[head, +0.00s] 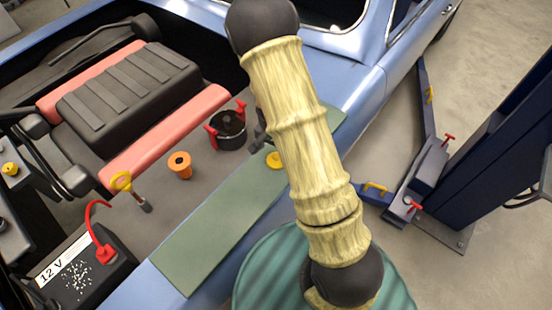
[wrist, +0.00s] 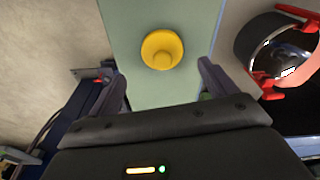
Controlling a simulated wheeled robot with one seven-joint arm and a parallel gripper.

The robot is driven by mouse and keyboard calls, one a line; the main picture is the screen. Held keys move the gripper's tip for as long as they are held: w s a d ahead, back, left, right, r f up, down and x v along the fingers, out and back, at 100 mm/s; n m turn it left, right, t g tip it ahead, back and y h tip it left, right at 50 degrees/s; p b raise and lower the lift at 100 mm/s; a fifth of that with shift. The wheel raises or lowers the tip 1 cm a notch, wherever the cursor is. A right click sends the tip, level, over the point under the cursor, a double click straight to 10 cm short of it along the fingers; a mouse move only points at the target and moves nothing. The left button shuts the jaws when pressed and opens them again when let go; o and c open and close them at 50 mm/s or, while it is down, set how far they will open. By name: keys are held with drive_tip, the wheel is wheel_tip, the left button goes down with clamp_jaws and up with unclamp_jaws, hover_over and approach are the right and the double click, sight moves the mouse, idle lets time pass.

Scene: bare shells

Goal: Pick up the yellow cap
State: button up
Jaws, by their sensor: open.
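The yellow cap (head: 274,160) lies on the green mat (head: 205,235) along the car's edge, partly hidden by my arm in the head view. In the wrist view the round yellow cap (wrist: 162,49), with a raised knob, sits on the green mat (wrist: 115,20), ahead of my gripper and between the lines of its fingers. My gripper (wrist: 162,85) is open and empty, with one dark finger on each side. In the head view my arm hides most of the gripper.
A black round part with red clips (head: 228,128) stands close to the cap; it also shows in the wrist view (wrist: 275,45). An orange cup (head: 180,165), a yellow-handled dipstick (head: 128,188) and a 12 V battery (head: 85,270) lie left. A blue lift post (head: 490,130) stands right.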

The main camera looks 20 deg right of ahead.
drive_tip(key=shift+f, duration=0.2)
drive_tip(key=shift+w+d+f+p, duration=0.1)
drive_tip(key=shift+w+f+p, duration=0.15)
drive_tip(key=shift+f+p, duration=0.7)
drive_tip(key=shift+w+d+f+p, duration=0.1)
drive_tip(key=shift+w+f+p, duration=0.1)
drive_tip(key=shift+f, duration=1.4)
drive_tip(key=shift+a, duration=0.1)
drive_tip(key=c, duration=1)
